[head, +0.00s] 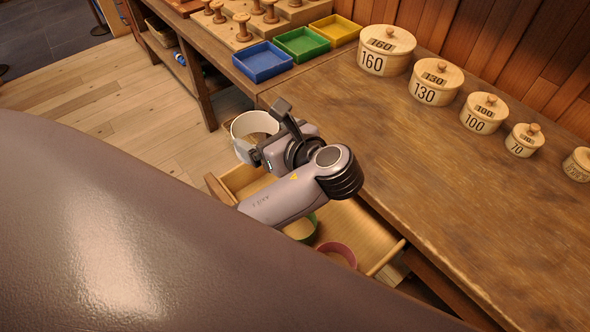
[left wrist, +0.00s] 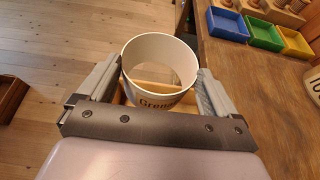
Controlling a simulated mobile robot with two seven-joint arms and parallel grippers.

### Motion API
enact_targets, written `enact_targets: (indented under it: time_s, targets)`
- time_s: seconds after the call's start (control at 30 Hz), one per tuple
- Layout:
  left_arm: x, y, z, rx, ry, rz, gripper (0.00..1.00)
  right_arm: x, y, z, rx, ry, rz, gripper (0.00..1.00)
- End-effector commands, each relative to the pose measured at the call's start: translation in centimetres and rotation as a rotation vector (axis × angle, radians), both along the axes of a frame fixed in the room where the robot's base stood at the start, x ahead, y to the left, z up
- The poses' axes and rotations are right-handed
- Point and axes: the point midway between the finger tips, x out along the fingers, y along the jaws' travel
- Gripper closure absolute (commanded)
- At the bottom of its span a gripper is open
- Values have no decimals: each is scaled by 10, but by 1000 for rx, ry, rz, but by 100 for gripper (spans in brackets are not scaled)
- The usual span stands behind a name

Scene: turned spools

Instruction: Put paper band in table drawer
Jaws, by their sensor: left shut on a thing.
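The white paper band (head: 242,127) is an open ring with dark lettering on its side, which shows in the left wrist view (left wrist: 152,100). My left gripper (head: 264,130) is shut on it, with one finger on each side of the ring in the left wrist view (left wrist: 155,88). The band is held upright, over or near the far end of the open table drawer (head: 372,238). My arm hides part of the drawer. My right gripper is not in view.
A green band (head: 302,229) and a pink band (head: 338,251) lie in the drawer. Blue (head: 262,62), green (head: 302,44) and yellow (head: 335,30) trays stand at the back of the table. Numbered round wooden boxes (head: 386,50) line the right side. The mid tabletop is clear.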

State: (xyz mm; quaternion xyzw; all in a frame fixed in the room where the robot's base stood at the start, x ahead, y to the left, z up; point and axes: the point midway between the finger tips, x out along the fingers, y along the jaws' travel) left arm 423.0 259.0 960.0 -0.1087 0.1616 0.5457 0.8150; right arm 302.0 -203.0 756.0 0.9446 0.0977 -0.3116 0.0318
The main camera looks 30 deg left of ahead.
Motion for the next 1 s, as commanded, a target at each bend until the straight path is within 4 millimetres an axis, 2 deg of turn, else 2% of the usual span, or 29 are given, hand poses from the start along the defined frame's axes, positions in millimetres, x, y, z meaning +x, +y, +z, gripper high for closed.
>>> enact_targets:
  time_s: [0.3,0.5,0.6,0.87,1.0]
  targets:
    - [-1,1,-82,4,10,-1,35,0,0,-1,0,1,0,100]
    - [-1,0,-127,3,7,-2,35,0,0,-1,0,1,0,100]
    - [-1,1,-142,2,6,-3,35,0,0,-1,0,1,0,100]
    - [0,1,-160,2,4,-3,35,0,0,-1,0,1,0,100]
    - [0,0,-178,2,5,-3,35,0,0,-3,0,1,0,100]
